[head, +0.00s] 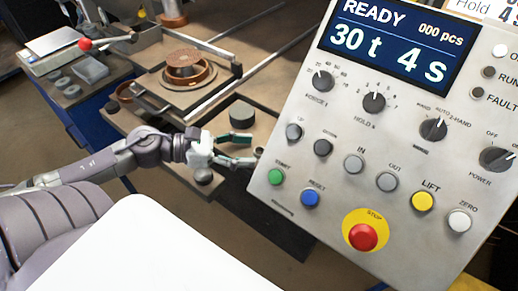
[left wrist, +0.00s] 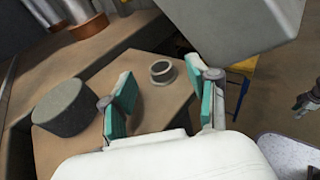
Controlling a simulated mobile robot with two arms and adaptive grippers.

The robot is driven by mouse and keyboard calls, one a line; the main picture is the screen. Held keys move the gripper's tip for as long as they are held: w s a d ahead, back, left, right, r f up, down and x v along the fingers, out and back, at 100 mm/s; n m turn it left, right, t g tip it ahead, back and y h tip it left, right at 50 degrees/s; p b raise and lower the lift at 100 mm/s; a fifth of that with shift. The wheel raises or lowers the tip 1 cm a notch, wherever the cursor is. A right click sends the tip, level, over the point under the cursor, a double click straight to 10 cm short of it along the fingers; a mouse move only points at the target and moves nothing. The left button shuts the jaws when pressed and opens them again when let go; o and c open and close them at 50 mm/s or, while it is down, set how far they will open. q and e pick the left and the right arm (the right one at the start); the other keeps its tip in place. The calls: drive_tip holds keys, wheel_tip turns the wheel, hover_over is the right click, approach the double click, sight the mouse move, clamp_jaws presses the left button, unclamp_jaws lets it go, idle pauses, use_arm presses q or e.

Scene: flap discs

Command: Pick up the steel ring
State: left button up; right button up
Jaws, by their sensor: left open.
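The steel ring (left wrist: 162,71) is a small grey ring lying flat on a brown surface in the left wrist view. My left gripper (left wrist: 166,94) is open, its two teal-padded fingers apart. The ring shows beyond and between the fingertips, with nothing held. In the head view my left gripper (head: 243,150) reaches over the brown shelf, close to the left edge of the control panel. The ring is hard to make out there. A dark jointed part (left wrist: 307,103) at the right edge of the left wrist view looks like my right gripper; its jaws are unclear.
A dark grey cylinder (head: 242,114) stands beside the gripper, left of it in the left wrist view (left wrist: 66,106). The control panel (head: 345,205) blocks the right side. A press plate bears brown discs (head: 187,68). A blue bench (head: 90,100) with small items stands left.

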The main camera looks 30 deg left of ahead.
sight(260, 153)
use_arm(q)
drive_tip(key=shift+x, duration=1.05)
drive_tip(key=shift+w+d, duration=0.1)
drive_tip(key=shift+d, duration=0.05)
drive_tip(key=c, duration=0.7)
drive_tip(key=shift+f, duration=0.1)
drive_tip(key=shift+c, duration=0.8)
use_arm(e)
drive_tip(key=shift+s+a+r, duration=0.15)
drive_tip(key=shift+s+a, duration=0.45)
drive_tip(key=shift+s, duration=0.1)
drive_tip(key=shift+d, duration=0.1)
